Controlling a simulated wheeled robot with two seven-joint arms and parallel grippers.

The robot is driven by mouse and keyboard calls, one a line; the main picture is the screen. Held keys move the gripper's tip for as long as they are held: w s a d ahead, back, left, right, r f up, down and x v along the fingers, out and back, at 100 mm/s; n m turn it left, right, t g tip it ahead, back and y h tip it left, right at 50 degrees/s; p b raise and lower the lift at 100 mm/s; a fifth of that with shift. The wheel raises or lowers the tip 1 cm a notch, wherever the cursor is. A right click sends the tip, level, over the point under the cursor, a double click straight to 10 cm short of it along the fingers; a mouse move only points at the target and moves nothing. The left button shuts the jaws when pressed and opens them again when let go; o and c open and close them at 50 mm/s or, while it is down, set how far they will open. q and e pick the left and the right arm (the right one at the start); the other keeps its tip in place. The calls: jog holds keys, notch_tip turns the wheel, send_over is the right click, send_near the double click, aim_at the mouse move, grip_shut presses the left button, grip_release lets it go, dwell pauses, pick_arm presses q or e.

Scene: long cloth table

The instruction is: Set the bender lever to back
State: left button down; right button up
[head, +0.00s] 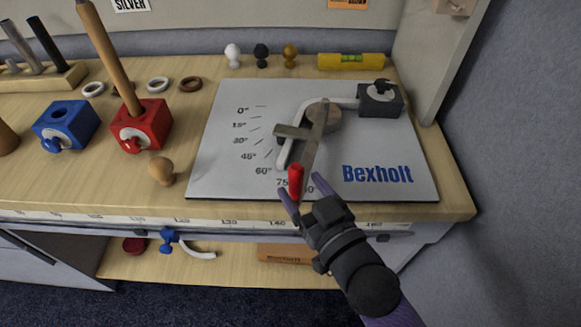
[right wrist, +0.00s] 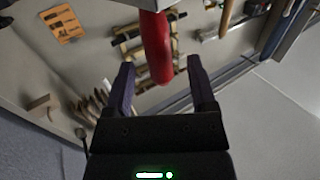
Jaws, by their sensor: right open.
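The bender is mounted on a grey plate (head: 225,165) marked with degrees and the name Bexholt. Its metal lever (head: 312,150) runs from the round pivot (head: 323,116) toward the front edge and ends in a red grip (head: 296,181), near the 75° mark. A bent white rod (head: 340,102) runs from a black clamp block (head: 380,99) past the pivot. My right gripper (head: 304,190) is open, with its fingertips at either side of the red grip. In the right wrist view the red grip (right wrist: 157,50) shows between and beyond the open fingers. Contact cannot be told. My left gripper is not in view.
A red block (head: 150,125) with a wooden rod and a blue block (head: 65,127) stand left of the plate. A wooden knob (head: 161,170) lies near the plate's left edge. A yellow level (head: 350,61) lies behind the plate. A grey wall (head: 515,120) closes the right side.

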aim_at(291, 172)
jog(key=x, duration=0.4)
jog(key=shift+f+b, duration=0.1)
jog(key=shift+b, duration=0.3)
jog(key=shift+w+a, duration=0.15)
jog(key=shift+w, duration=0.1)
jog(key=c, duration=0.5)
grip_shut()
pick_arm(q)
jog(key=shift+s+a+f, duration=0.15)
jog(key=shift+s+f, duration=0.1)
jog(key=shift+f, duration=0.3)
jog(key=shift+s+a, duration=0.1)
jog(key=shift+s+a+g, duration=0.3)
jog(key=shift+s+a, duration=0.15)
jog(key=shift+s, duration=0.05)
